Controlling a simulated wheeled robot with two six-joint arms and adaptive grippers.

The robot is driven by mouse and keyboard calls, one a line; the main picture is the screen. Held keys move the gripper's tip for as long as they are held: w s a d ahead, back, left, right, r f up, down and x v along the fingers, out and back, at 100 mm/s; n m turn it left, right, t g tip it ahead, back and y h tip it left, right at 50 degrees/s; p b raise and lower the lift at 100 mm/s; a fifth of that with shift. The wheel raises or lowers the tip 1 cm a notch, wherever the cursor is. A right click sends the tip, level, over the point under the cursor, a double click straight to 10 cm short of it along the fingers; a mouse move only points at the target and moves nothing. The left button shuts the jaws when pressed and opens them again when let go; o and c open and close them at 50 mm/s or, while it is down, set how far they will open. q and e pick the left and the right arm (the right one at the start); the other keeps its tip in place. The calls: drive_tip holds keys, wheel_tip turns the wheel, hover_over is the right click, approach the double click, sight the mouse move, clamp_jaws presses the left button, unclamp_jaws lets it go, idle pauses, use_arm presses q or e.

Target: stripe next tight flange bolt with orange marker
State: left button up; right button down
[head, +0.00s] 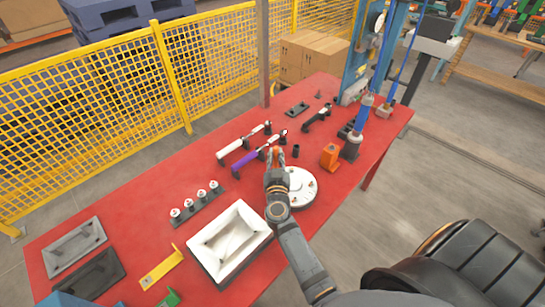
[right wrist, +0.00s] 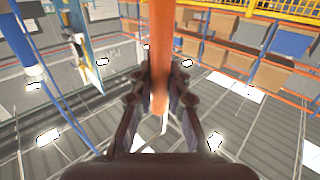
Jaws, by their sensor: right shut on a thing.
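The orange marker (head: 275,152) is held by my right gripper (head: 276,163), its orange end showing above the fingers in the head view. In the right wrist view the marker (right wrist: 161,45) stands between the two dark fingers (right wrist: 160,85), which are shut on it. The white round flange (head: 302,188) lies on the red table, with a few small brownish bolts on its face. My right gripper and forearm cover its left side, so some bolts may be hidden. I cannot make out stripes on the bolts. My left gripper is not in view.
The red table (head: 130,215) is clear at left middle.

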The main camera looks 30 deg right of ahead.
sight(276, 166)
drive_tip(key=shift+s+r, duration=0.1)
drive_tip(key=shift+s, duration=0.1)
drive_tip(key=shift+r+p, duration=0.1)
drive_tip(key=shift+p, duration=0.25)
drive_tip(key=shift+w+f, duration=0.1)
drive_tip(key=shift+f, duration=0.3)
wheel_tip(276, 166, down, 2)
drive_tip(key=shift+f+b, duration=0.1)
drive_tip(key=shift+b, duration=0.7)
drive_tip(key=shift+f+b, duration=0.3)
drive_tip(key=shift+f, duration=0.25)
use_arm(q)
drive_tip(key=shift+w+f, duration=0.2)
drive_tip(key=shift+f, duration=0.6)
use_arm(e)
drive_tip(key=shift+f, duration=0.1)
use_arm(q)
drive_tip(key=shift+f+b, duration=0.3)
drive_tip(key=shift+b, duration=0.1)
use_arm(e)
drive_tip(key=shift+f, duration=0.55)
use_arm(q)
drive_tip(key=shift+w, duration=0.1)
